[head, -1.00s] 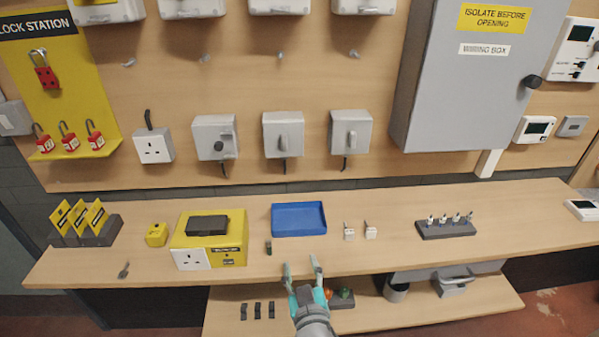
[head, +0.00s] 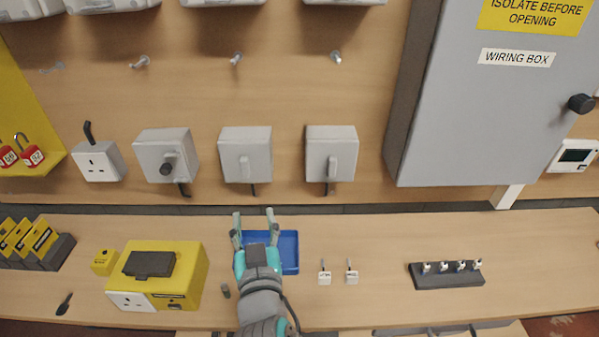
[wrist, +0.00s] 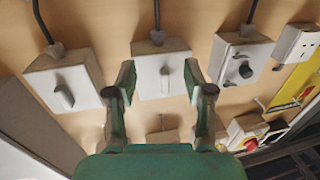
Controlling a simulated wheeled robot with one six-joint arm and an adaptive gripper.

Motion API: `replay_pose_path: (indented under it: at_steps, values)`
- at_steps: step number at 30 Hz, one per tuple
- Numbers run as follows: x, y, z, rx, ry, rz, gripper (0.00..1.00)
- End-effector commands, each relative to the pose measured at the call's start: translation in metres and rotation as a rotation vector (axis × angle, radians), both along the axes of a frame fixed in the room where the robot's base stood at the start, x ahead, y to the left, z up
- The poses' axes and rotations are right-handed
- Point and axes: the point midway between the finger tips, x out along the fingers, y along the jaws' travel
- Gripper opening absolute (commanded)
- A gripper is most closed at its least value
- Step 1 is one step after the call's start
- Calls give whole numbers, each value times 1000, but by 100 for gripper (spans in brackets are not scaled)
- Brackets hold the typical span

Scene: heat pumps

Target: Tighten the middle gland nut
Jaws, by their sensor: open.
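Three grey wall boxes hang in a row, each with a cable and a gland nut beneath. The middle box (head: 245,153) has a vertical handle, and its cable stub shows below it. In the wrist view, where the boxes appear upside down, the middle gland nut (wrist: 157,38) is a dark ring where the cable meets the box. The left (wrist: 57,49) and right (wrist: 247,31) gland nuts flank it there. My gripper (head: 254,214) is open and empty, below the middle box and over the blue tray. In the wrist view its fingers (wrist: 159,76) straddle the middle box's face, not touching the nut.
A large grey wiring box (head: 480,110) juts out at right. Metal stubs (head: 236,58) project above the boxes.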

Motion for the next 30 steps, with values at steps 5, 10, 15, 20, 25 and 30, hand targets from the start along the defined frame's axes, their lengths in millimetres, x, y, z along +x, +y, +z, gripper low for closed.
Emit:
replay_pose_path:
  at_steps: [5,10,15,20,25,30]
  values:
    - [8,7,3,3,-3,9,52]
    - [34,10,3,4,-1,7,52]
    - [64,14,3,3,-3,7,52]
    - [87,18,3,3,-3,8,52]
    - [102,20,2,3,-1,8,52]
    - [106,20,2,3,-3,8,52]
